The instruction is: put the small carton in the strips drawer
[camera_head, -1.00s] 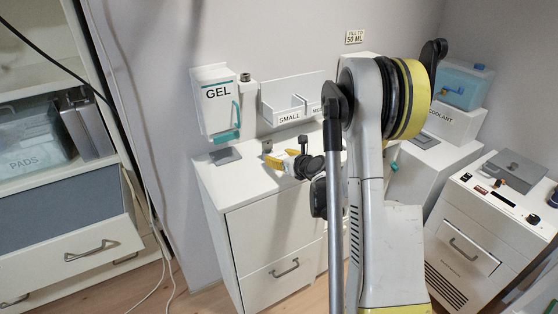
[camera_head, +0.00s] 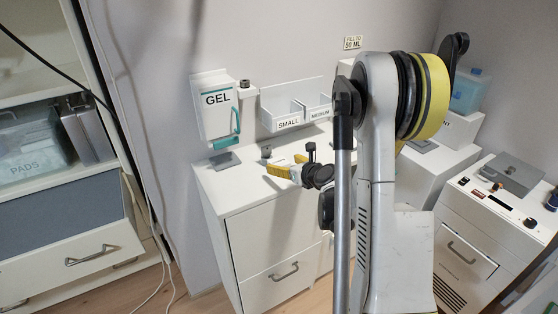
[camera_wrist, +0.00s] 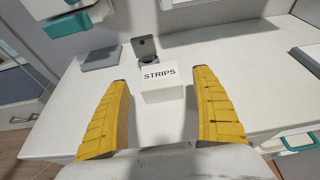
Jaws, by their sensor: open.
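The small carton (camera_wrist: 160,82) is a white box marked STRIPS, standing on the white counter top (camera_wrist: 70,110) in the wrist view. My gripper (camera_wrist: 161,76) is open, with one yellow finger on each side of the carton and a gap visible on both sides. In the head view my gripper (camera_head: 284,168) is low over the counter, and I cannot make out the carton there. Below the counter is a white cabinet with a shut lower drawer (camera_head: 270,285) with a metal handle. No drawer label reading strips is visible.
A GEL dispenser (camera_head: 216,108) and SMALL and MEDIUM bins (camera_head: 285,122) are on the wall behind the counter. A grey pad (camera_wrist: 100,58) and a small dark stand (camera_wrist: 145,47) are near the carton. A shelf unit with a PADS box (camera_head: 35,155) stands at left.

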